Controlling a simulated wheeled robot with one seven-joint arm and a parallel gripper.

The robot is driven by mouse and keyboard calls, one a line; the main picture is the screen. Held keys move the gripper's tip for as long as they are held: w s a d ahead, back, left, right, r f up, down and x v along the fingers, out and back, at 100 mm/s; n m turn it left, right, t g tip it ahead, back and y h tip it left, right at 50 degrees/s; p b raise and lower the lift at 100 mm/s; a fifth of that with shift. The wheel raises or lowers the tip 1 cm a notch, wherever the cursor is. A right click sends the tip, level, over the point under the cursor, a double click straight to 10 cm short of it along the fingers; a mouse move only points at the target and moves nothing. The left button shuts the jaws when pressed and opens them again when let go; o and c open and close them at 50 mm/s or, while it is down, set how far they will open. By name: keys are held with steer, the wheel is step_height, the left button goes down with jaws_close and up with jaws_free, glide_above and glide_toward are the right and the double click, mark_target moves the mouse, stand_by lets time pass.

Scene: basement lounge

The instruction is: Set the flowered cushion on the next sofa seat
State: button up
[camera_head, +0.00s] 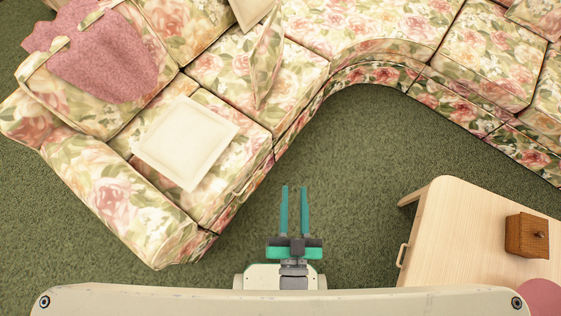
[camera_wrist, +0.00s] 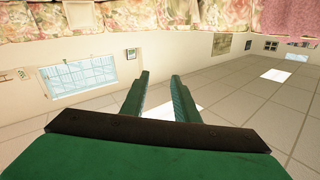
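The floral sofa (camera_head: 350,33) curves across the top of the head view. A flowered cushion (camera_head: 268,62) stands on edge on a sofa seat (camera_head: 217,68) left of the sofa's curve. Its pattern nearly matches the sofa. The adjoining seat (camera_head: 235,170), lower left, carries a cream square cushion (camera_head: 187,143) lying flat. My gripper (camera_head: 294,190) is over the green carpet, right of that seat and apart from the sofa. Its two teal fingers are parallel with an empty gap between them. In the wrist view the open gripper (camera_wrist: 161,77) also holds nothing.
A pink throw (camera_head: 105,60) covers the sofa's left part. Another cream cushion (camera_head: 250,10) is at the top edge. A pale wooden table (camera_head: 445,235) with a brown box (camera_head: 526,237) stands at right. Green carpet (camera_head: 365,140) lies clear between sofa and table.

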steer(key=s+a+f+n+g, duration=0.1)
steer(key=s+a+n+g, duration=0.1)
steer(key=s, duration=0.4)
steer(key=shift+s+a+f+g, duration=0.25)
steer(key=shift+s+a+g, duration=0.2)
steer(key=shift+a, duration=0.25)
